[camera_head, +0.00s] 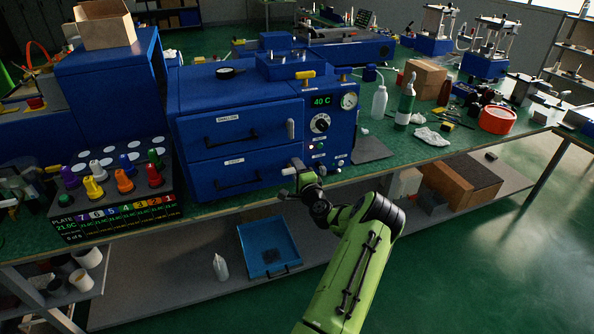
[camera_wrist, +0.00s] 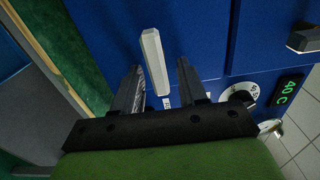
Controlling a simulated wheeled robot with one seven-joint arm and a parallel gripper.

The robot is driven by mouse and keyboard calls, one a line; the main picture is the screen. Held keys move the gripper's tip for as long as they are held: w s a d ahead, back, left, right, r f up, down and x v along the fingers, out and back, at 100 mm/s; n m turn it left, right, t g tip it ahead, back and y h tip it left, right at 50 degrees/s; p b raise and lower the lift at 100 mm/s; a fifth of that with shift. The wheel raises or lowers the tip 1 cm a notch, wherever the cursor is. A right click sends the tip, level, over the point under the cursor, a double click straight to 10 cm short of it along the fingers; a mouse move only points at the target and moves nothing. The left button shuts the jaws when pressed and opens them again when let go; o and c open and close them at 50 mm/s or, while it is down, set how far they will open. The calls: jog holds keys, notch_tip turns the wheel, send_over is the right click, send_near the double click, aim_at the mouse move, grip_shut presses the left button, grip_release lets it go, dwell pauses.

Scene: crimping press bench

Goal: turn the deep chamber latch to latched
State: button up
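The deep chamber latch (camera_wrist: 154,60) is a pale grey bar on the blue front of the oven, below the seam between the chambers. In the head view the latch (camera_head: 289,171) lies about level, pointing left, partly covered by my gripper. My gripper (camera_wrist: 158,66) is open, with one dark finger on each side of the latch bar and a visible gap to each. In the head view my gripper (camera_head: 288,179) is at the lower right of the deep chamber door (camera_head: 235,172), which looks closed.
The shallow chamber latch (camera_head: 291,129) stands upright above. A control panel with a 40 C display (camera_head: 321,101) and a dial (camera_head: 320,123) is to the right. A rack of coloured knobs (camera_head: 110,185) stands left. The green bench edge runs below my gripper.

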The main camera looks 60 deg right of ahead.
jog(key=shift+a, duration=0.1)
jog(key=v, duration=1.5)
jog(key=shift+s+a, duration=0.2)
jog(key=shift+s, duration=0.05)
